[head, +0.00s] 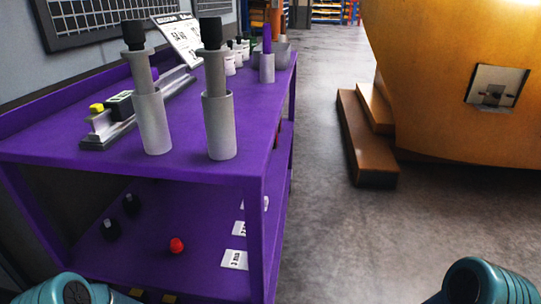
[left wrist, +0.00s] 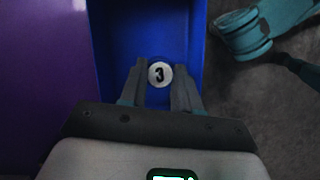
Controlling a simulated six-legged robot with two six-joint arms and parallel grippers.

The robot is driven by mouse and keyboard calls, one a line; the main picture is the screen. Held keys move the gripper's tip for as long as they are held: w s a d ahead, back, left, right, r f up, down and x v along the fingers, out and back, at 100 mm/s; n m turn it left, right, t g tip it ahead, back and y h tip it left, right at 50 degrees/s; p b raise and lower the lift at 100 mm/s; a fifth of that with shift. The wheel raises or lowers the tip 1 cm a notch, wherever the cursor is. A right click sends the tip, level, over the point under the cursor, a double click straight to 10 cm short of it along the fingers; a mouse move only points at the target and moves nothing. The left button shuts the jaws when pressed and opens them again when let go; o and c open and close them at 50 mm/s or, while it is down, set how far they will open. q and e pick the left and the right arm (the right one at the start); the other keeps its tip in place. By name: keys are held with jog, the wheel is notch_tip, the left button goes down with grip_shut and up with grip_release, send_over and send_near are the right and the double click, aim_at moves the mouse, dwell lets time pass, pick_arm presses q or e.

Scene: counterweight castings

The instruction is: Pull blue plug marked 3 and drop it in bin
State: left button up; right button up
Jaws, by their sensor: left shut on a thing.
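In the left wrist view, a round white face marked 3 (left wrist: 160,73) shows between the fingers of my left gripper (left wrist: 159,84). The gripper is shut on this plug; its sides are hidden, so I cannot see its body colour. The plug and fingertips are over the open blue bin (left wrist: 196,40). How high they are above the bin floor I cannot tell. The bin does not show in the head view. Neither gripper shows in the head view. My right gripper is not in view.
A purple bench (head: 190,165) carries tall grey cylinders with black tops (head: 152,120) and a sign (head: 180,38). Its lower shelf holds a red ball (head: 177,245) and white cards. A large orange body (head: 440,80) stands right, with brown steps (head: 365,140). Grey floor (head: 325,200) lies clear between.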

pick_arm(q)
jog(key=o, duration=1.1)
jog(key=p+v, duration=0.5)
jog(key=v, duration=1.1)
jog(key=shift+a+r+p, duration=0.1)
jog(key=shift+r+p, duration=0.1)
jog(key=shift+p, duration=0.2)
